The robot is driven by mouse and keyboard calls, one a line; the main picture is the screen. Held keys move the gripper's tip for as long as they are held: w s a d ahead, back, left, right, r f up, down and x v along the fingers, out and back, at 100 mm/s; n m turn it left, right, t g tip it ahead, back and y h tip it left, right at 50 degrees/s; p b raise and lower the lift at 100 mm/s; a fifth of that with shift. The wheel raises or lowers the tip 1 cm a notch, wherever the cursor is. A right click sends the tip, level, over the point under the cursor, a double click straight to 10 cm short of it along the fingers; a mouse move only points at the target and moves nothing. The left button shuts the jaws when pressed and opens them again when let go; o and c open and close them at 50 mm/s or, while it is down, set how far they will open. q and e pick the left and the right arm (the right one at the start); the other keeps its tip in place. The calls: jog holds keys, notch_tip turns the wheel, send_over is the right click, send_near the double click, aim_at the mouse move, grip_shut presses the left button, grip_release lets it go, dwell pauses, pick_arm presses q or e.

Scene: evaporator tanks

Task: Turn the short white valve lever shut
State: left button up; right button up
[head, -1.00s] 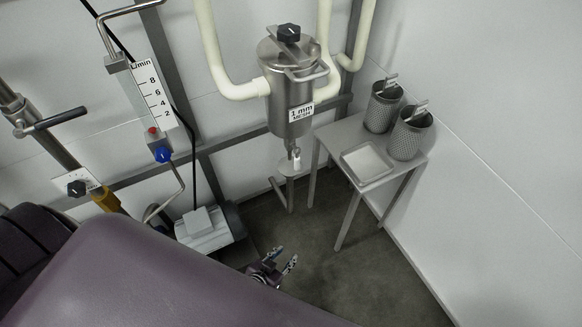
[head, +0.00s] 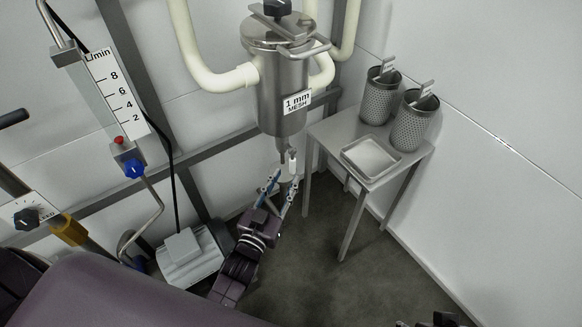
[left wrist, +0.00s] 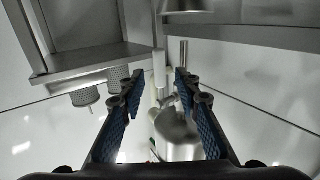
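The short white valve lever (head: 292,160) hangs at the drain valve below the steel strainer vessel (head: 283,95). It points roughly up and down in the head view. My left gripper (head: 277,183) is open, with its blue-padded fingers just below and beside the lever. In the left wrist view, the open fingers (left wrist: 157,82) spread on both sides of a narrow pale upright piece that looks like the lever (left wrist: 159,66). Contact is not visible. A dark part at the bottom right edge of the head view looks like my right gripper (head: 436,320), mostly cut off.
A small steel table (head: 330,130) with a tray (head: 371,158) and two mesh baskets (head: 379,97) stands right of the vessel. A flow meter (head: 105,95) with a blue knob is at left. A grey-white box (head: 188,257) sits low on the left. Floor is clear at front right.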

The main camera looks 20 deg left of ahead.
aim_at(291, 169)
pick_arm(q)
jog(key=w, duration=0.4)
jog(key=w+b, duration=0.1)
jog(key=w, duration=0.1)
jog(key=shift+d, duration=0.25)
grip_shut()
jog(key=shift+f, duration=0.1)
